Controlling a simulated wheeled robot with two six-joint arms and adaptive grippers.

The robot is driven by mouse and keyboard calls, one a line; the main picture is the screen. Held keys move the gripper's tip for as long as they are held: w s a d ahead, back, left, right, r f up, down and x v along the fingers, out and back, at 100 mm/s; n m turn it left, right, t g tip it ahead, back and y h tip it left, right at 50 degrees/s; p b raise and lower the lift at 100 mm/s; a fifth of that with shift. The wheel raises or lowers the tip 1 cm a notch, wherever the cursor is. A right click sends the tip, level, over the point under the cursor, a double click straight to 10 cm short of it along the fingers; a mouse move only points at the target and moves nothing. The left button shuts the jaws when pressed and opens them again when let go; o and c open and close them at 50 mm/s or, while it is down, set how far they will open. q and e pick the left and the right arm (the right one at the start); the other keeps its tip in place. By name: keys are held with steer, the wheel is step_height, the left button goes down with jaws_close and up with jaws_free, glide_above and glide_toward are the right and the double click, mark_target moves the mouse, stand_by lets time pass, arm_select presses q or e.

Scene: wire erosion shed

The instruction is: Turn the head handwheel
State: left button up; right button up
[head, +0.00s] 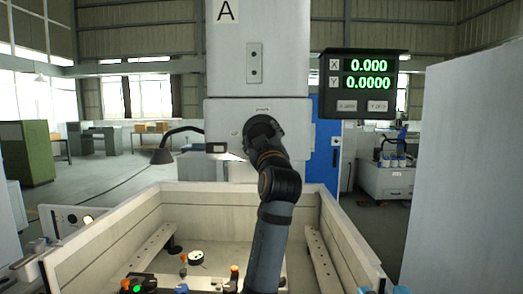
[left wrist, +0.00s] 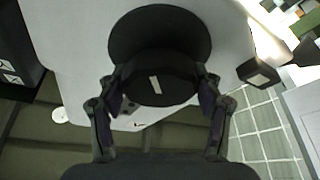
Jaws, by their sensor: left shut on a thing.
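The head handwheel (head: 260,122) is a round black knob on the front of the pale machine head (head: 225,112), mostly hidden behind my left gripper (head: 264,143) in the head view. In the left wrist view the handwheel (left wrist: 160,84) shows a black front disc with a short pale mark, slightly tilted, and a wider black disc behind it. The two fingers of my left gripper (left wrist: 157,92) lie on either side of the front disc and are shut on it. My right gripper is in neither view.
A readout box (head: 362,84) showing 0.000 and 0.0000 stands right of the head. A lamp on a bent arm (head: 163,153) reaches out at left. Below is an open pale tank (head: 110,232) with rails and small parts. A large grey panel (head: 465,170) stands at right.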

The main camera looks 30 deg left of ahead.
arm_select(q)
steer(key=n+g+y+b, duration=0.1)
steer(key=n, duration=0.2)
steer(key=shift+f+n+g+b, duration=0.15)
steer(key=shift+n+g+b, duration=0.25)
steer(key=n+g, duration=0.1)
steer(key=n, duration=0.2)
steer(key=shift+b, duration=0.4)
steer(key=n+g, duration=0.1)
steer(key=n, duration=0.3)
steer(key=shift+r+g+h, duration=0.2)
steer(key=shift+g+h, duration=0.1)
steer(key=shift+g, duration=0.1)
steer(key=n+g+h+p, duration=0.1)
steer(key=n, duration=0.3)
steer(key=shift+f+n, duration=0.15)
steer(key=shift+n, duration=0.15)
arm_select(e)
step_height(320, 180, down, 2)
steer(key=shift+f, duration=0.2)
arm_select(q)
steer(key=o, duration=1.2)
steer(key=shift+c, duration=0.2)
